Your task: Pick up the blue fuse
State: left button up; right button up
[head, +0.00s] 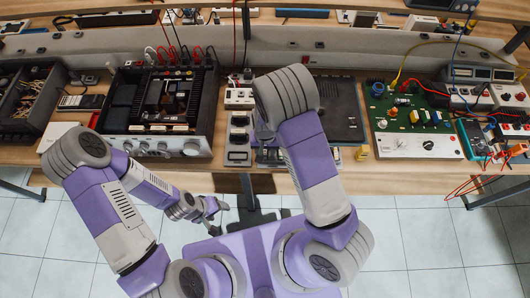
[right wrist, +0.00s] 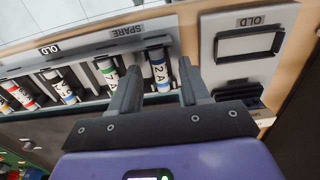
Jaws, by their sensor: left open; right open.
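In the right wrist view, a white fuse with blue bands, marked 2A (right wrist: 160,72), sits upright in the rack slot under the SPARE label. My right gripper (right wrist: 159,66) is open, with one finger on each side of this fuse; I cannot tell whether they touch it. Another fuse with blue bands (right wrist: 62,86) sits further left in the rack, under an OLD label. In the head view my right arm hides its gripper and the fuses. My left gripper (head: 216,208) is open and empty, low in front of the bench edge.
A fuse with green and red bands (right wrist: 108,76) stands just left of the right gripper, and a red-banded one (right wrist: 24,97) further left. An OLD bin (right wrist: 248,45) lies to the right. An amplifier (head: 160,112) and a green circuit board (head: 415,112) crowd the bench.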

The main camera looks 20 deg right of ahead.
aim_at(265, 152)
grip_shut()
jog(key=shift+r, duration=0.1)
notch_tip(265, 152, up, 10)
jog(key=p, duration=0.1)
dwell(0.5)
jog(key=c, duration=0.7)
grip_release()
grip_shut()
